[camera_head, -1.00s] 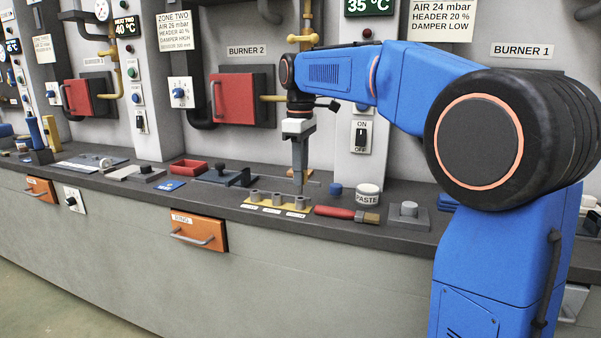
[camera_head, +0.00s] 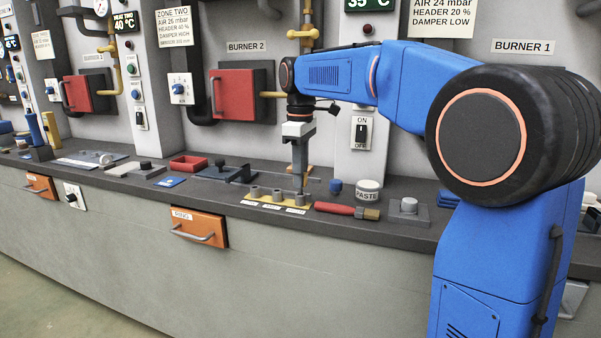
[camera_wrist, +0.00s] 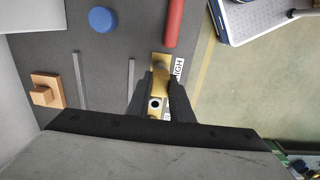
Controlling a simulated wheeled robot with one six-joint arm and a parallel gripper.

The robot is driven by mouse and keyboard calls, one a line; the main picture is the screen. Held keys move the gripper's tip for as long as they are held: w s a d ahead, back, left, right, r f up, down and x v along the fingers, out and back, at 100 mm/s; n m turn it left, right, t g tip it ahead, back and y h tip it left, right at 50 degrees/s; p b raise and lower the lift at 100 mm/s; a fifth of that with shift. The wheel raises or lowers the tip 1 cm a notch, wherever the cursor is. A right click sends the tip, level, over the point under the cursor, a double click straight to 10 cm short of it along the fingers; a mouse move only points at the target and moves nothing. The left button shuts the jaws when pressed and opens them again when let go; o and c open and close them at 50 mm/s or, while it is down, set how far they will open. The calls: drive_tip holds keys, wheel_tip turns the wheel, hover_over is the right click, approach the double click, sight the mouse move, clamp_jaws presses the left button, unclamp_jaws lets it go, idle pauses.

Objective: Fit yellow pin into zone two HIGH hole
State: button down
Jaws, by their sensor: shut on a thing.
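My gripper (camera_head: 299,188) points straight down at the right end of a yellow plate (camera_head: 264,205) with three grey round sockets in a row. In the wrist view its dark fingers (camera_wrist: 161,90) are shut on a yellow piece, the yellow pin (camera_wrist: 160,82). The pin is upright over or in the plate's end beside the label HIGH (camera_wrist: 179,69). An open hole (camera_wrist: 155,103) shows between the fingers, nearer the wrist. The fingers hide the pin's lower end, so I cannot tell how deep it sits. In the head view the pin is hidden.
A brush with a red handle (camera_head: 334,208) lies close to the plate's right end. A paste jar (camera_head: 368,191) and a blue knob (camera_head: 335,186) stand behind it. A grey block with a knob (camera_head: 408,207) is farther right. The bench's front edge is close to the plate.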

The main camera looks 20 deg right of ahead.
drive_tip(key=shift+f, duration=1.15)
drive_tip(key=c, duration=1.1)
unclamp_jaws()
drive_tip(key=shift+r, duration=3)
